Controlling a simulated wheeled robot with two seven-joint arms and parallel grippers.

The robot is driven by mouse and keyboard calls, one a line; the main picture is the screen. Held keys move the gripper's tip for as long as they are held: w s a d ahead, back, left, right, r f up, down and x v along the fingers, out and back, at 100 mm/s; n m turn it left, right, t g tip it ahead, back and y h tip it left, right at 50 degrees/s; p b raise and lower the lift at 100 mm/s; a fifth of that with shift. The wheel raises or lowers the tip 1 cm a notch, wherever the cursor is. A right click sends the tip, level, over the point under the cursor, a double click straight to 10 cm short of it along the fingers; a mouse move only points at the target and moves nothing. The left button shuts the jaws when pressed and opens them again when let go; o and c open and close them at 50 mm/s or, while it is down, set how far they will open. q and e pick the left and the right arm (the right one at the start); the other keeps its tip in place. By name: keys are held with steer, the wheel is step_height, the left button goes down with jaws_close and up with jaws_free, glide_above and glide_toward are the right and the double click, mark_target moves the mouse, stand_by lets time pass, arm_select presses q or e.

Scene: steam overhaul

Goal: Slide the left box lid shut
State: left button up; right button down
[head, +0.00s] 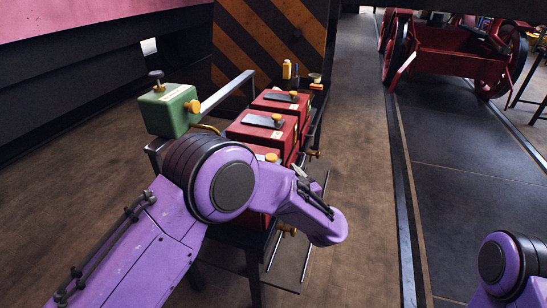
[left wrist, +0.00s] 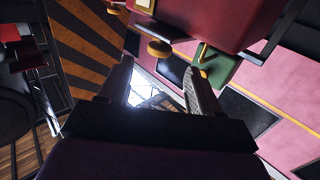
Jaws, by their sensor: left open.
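Red boxes stand in a row on a dark bench: a far one (head: 273,105), a middle one (head: 247,133) and a near one, mostly hidden behind my left arm. The far and middle boxes have dark flat strips on top with brass knobs; a brass knob (head: 272,157) shows on the near one. I cannot tell which is the left box or how far its lid is open. In the left wrist view my left gripper (left wrist: 158,90) has its fingers apart with nothing between them. A red box (left wrist: 215,20) and a brass knob (left wrist: 160,48) are just beyond the fingertips. My right gripper is out of view.
A green box (head: 168,112) with a black knob stands at the bench's left, beside a grey bar (head: 228,92). Small bottles stand at the bench's far end. A striped panel (head: 270,40) is behind. Floor (head: 365,200) right of the bench is clear.

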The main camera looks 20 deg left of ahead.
mark_target(271, 156)
arm_select(q)
steer(key=p+x, duration=0.1)
steer(key=x, duration=0.6)
steer(key=shift+w+a+f, duration=0.2)
steer(key=shift+w, duration=0.15)
steer(key=shift+w+a+r, duration=0.1)
steer(key=shift+w+a, duration=0.15)
steer(key=shift+a, duration=0.15)
